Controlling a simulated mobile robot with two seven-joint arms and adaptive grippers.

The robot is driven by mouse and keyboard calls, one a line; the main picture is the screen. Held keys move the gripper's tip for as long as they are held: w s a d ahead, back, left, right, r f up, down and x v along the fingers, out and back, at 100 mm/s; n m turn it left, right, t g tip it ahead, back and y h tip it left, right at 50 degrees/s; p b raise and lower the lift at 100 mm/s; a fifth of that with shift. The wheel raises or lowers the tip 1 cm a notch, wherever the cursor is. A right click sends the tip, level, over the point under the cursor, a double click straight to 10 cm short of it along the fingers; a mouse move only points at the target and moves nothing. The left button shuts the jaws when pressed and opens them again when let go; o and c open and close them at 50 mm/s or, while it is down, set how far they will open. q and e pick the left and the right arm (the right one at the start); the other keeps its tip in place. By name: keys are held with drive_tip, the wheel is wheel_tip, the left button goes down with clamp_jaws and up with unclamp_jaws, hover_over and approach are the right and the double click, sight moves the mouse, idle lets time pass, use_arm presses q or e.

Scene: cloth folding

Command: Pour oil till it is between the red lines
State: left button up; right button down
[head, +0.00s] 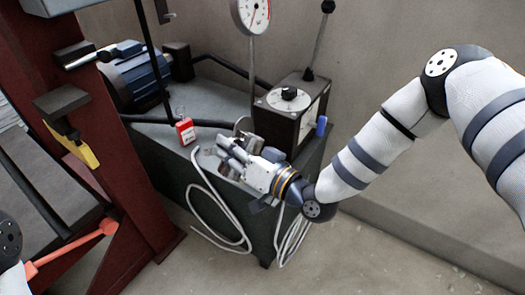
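A small bottle with a red body and a clear top (185,130) stands upright on the grey-green tank top (215,97), near its front edge; it may be the oil bottle. My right gripper (226,150) is over the tank's front edge, to the right of the red bottle and apart from it. Its fingers overlap grey metal parts, so I cannot tell whether it is open or shut, or whether it holds anything. A round metal part (243,125) is just behind it. No red level lines can be made out. Only a piece of my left arm shows at the lower left; its gripper is out of view.
A black valve box (290,112) with a lever stands right of my gripper. A round gauge (251,14) is above. A blue motor (135,75) sits behind, beside a dark red frame (85,115). White cables (222,215) hang down the tank front. The floor at right is clear.

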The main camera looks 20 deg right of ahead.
use_arm(q)
drive_tip(key=shift+w+r, duration=0.1)
use_arm(e)
drive_tip(key=shift+r, duration=0.1)
drive_tip(key=shift+s+a+n, duration=0.15)
drive_tip(key=shift+a+n, duration=0.1)
drive_tip(key=shift+n, duration=0.15)
use_arm(q)
drive_tip(key=shift+w+r, duration=0.1)
idle(0.7)
